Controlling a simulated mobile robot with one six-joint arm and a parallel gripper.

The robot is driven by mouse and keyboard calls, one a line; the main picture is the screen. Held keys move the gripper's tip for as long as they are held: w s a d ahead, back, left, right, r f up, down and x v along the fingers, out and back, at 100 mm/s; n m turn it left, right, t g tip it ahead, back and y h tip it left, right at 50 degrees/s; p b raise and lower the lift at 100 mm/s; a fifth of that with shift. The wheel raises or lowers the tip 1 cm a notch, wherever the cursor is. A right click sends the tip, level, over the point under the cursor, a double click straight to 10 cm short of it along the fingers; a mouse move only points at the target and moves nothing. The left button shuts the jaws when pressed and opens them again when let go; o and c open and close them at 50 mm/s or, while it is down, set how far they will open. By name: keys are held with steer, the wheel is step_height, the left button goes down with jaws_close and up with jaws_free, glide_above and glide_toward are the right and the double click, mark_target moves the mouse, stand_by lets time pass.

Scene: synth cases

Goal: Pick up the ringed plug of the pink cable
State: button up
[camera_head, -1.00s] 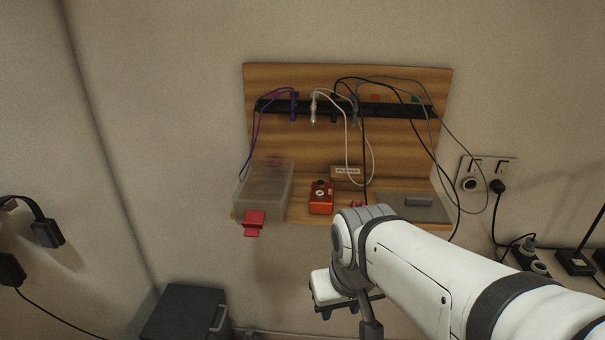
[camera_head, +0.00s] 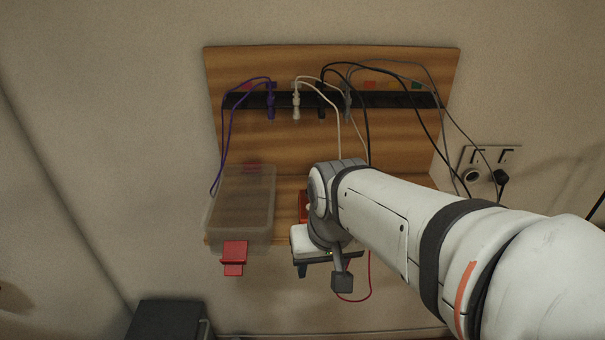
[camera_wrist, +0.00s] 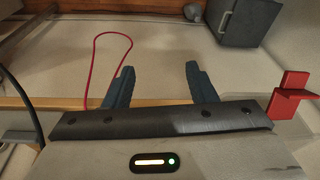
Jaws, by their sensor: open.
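A pinkish-red cable (camera_head: 369,288) hangs in a loop below the shelf edge, behind and right of my gripper (camera_head: 325,260) in the head view. In the wrist view the cable (camera_wrist: 93,63) forms a tall loop left of my gripper (camera_wrist: 158,75), passing close to the left finger. Its ringed plug cannot be made out; my arm and gripper hide part of the shelf. My gripper is open, with its two blue fingers apart and nothing between them.
A clear bin (camera_head: 240,215) with a red clip (camera_head: 234,256) stands on the shelf's left. A red box (camera_head: 303,207) is mostly behind my arm. Purple (camera_head: 271,100), white (camera_head: 296,100) and dark cables hang from the black strip (camera_head: 400,99). A dark cabinet (camera_head: 165,320) stands below.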

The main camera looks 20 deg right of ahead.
steer(key=o, duration=0.4)
steer(key=w+d+r+m+p, duration=0.1)
steer(key=w+d+m, duration=0.1)
steer(key=m, duration=0.1)
steer(key=w+d+r+m+p, duration=0.1)
steer(key=w+d+r+m, duration=0.1)
steer(key=m, duration=0.1)
steer(key=w+d+r+m+g+y+p, duration=0.1)
steer(key=w+d+r+m, duration=0.1)
steer(key=m, duration=0.2)
steer(key=shift+w+d, duration=0.2)
steer(key=shift+o, duration=0.9)
steer(key=w+d+m+p, duration=0.1)
steer(key=d+m, duration=0.1)
steer(key=m, duration=0.1)
steer(key=w+d+r+m+y, duration=0.1)
steer(key=w+d+m, duration=0.1)
steer(key=d+m, duration=0.1)
steer(key=w+d+r+m+p, duration=0.1)
steer(key=d+m, duration=0.2)
steer(key=shift+w+g+y+p, duration=0.2)
steer(key=shift+g+y+p, duration=0.1)
steer(key=shift+y, duration=0.1)
steer(key=shift+m, duration=0.5)
steer(key=shift+a+p+x, duration=0.1)
steer(key=shift+p+x, duration=0.15)
steer(key=shift+x, duration=1.65)
steer(key=shift+a+p+x, duration=0.15)
steer(key=shift+p+x, duration=0.1)
steer(key=shift+x, duration=1.65)
